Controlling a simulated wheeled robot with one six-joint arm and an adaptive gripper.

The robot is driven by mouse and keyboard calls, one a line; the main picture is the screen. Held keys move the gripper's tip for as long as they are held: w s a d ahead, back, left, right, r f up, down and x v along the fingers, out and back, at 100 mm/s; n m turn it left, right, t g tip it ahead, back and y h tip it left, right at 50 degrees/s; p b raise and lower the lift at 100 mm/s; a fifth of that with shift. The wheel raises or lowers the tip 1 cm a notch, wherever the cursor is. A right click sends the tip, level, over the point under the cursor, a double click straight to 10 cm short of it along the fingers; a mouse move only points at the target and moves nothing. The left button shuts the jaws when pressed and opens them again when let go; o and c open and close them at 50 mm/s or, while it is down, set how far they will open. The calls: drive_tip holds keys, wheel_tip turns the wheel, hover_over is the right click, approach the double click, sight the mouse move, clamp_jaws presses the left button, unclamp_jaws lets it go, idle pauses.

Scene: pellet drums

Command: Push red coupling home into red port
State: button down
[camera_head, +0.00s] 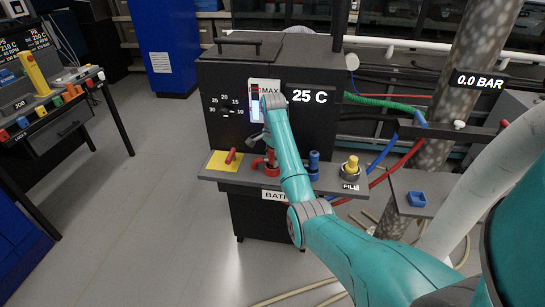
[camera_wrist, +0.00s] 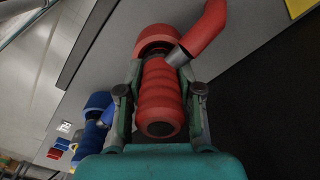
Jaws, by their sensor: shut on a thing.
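The red coupling (camera_wrist: 161,98) is a ribbed cylinder between the two fingers of my gripper (camera_wrist: 160,92) in the wrist view. My gripper is shut on it, one finger on each side. A red tube (camera_wrist: 205,35) with a grey collar meets the coupling's far right side. The rounded red port (camera_wrist: 157,38) lies directly beyond the coupling's far end, roughly in line with it. I cannot tell how deep the coupling sits in it. In the head view, the red port (camera_head: 271,171) is on the grey shelf, partly hidden by my arm.
A blue port (camera_head: 313,165) stands close right of the red one, and a yellow fill cap (camera_head: 351,166) farther right. A red lever (camera_head: 231,156) on a yellow plate is to the left. The dark cabinet (camera_head: 220,100) with a 25 C display rises behind the shelf (camera_head: 330,182).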

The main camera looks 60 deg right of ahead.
drive_tip(key=shift+f, duration=0.25)
drive_tip(key=c, duration=0.7)
unclamp_jaws()
drive_tip(key=shift+c, duration=0.2)
